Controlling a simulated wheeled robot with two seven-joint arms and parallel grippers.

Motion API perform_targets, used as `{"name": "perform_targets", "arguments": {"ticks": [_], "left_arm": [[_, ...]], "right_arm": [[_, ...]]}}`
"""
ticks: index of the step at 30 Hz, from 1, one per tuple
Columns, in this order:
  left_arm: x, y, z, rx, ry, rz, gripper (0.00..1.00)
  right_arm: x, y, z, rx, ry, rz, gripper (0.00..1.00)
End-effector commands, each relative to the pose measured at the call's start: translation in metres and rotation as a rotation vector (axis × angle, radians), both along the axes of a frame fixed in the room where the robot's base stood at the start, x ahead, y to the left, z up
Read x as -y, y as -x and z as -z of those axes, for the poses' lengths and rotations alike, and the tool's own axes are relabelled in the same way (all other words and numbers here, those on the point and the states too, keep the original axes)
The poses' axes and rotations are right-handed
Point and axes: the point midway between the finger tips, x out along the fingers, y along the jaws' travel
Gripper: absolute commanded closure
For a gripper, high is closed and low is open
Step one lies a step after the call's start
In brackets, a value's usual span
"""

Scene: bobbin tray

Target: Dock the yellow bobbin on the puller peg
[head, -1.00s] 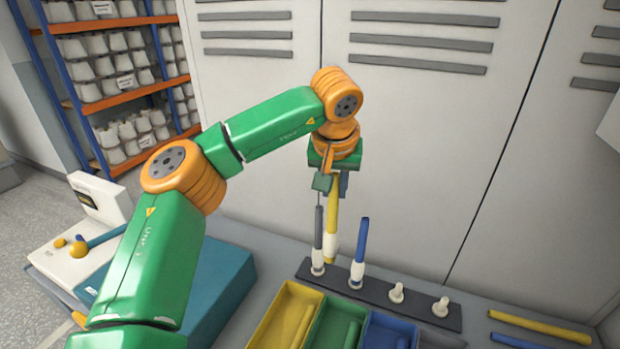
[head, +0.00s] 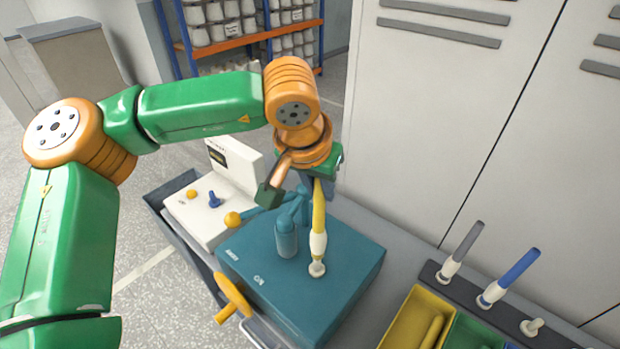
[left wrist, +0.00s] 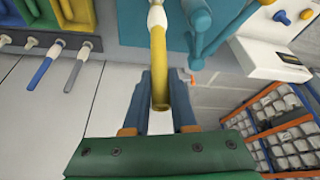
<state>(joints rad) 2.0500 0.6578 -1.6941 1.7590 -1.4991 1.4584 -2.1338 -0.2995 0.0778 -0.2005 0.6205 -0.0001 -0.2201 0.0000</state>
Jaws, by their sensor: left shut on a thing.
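The yellow bobbin (head: 319,212) stands about upright over the teal puller box (head: 345,262), its white collar low and its yellow shaft up. The pale puller peg (head: 317,268) is directly under the collar; I cannot tell whether the bobbin is fully seated on it. My left gripper (head: 318,182) is shut on the shaft's upper end. In the left wrist view the yellow bobbin (left wrist: 158,65) runs between the two blue fingers of my left gripper (left wrist: 161,90). My right gripper is not in view.
A teal puller arm (head: 287,238) stands just left of the bobbin. A grey bobbin (head: 465,243) and a blue bobbin (head: 515,272) stand on the dark peg rail (head: 432,268) at right, near an empty peg (head: 532,327). A yellow bin (head: 405,318) is in front.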

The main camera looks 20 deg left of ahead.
Motion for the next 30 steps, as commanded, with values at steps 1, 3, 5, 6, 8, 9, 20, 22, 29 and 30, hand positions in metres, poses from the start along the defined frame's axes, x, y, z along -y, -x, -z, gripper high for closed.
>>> {"name": "perform_targets", "arguments": {"ticks": [1,3,5,6,8,9,20,22,29,30], "left_arm": [[0.0,0.0,0.011,0.0,0.0,-0.001,1.0],[0.0,0.0,0.022,0.0,0.0,-0.001,1.0],[-0.001,0.0,0.031,-0.001,0.0,-0.002,1.0],[-0.001,0.0,0.037,-0.003,-0.001,-0.003,1.0],[-0.001,0.0,0.045,-0.005,-0.002,-0.003,1.0],[-0.001,0.001,0.049,-0.006,-0.002,-0.003,1.0],[-0.001,0.001,0.051,-0.011,-0.004,-0.002,1.0],[-0.002,0.001,0.051,-0.011,-0.005,-0.003,1.0],[-0.003,0.001,0.051,-0.011,-0.005,-0.004,1.0],[-0.004,0.001,0.051,-0.011,-0.006,-0.004,1.0]], "right_arm": [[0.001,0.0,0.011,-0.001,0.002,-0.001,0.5],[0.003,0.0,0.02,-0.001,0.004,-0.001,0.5],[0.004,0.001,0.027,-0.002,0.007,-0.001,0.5],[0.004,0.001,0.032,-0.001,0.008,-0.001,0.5],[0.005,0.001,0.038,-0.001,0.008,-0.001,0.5],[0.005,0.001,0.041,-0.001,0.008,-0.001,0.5],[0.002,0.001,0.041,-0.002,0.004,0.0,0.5],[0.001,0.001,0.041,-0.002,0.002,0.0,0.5],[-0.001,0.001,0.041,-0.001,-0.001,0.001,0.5],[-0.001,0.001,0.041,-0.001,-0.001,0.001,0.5]]}}
